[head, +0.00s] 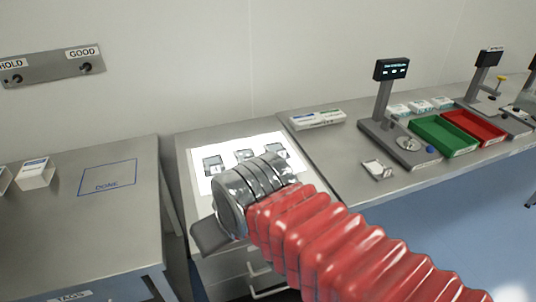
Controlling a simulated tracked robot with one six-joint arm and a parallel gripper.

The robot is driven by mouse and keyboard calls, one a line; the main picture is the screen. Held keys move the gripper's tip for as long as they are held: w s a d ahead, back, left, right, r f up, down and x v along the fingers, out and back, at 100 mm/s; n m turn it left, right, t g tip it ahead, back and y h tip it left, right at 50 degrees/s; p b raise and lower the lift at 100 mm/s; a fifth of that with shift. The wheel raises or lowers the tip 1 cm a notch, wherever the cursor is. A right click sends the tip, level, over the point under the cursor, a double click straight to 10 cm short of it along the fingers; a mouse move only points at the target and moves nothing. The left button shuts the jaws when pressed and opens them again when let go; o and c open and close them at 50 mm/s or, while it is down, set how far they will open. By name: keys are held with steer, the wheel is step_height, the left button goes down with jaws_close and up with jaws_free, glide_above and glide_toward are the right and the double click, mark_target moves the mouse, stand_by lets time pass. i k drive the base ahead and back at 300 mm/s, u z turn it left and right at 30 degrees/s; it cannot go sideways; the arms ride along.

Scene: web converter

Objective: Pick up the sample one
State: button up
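Several small grey-and-white pieces lie on a white sheet (200,182) on the middle counter. Three show: one at the left (213,165), one in the middle (244,155) and one at the right (277,151). Any numbers on them are too small to read, so I cannot tell which is sample one. My red-sleeved arm reaches in from the lower right. The metal end of my gripper (212,237) is over the counter, in front of the sheet, and covers part of it. Its fingertips are hidden, so its opening and grip do not show.
A left counter carries a blue DONE square (108,178) and a white box (36,173). The right counter holds a scale with a display (390,70), a green tray (443,136), a red tray (474,126) and a small white piece (377,169). A gap separates the left and middle counters.

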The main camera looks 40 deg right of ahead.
mark_target(241, 155)
steer(key=k, duration=1.35)
steer(key=u, duration=0.6)
steer(key=i, duration=1.6)
steer(key=z, duration=0.6)
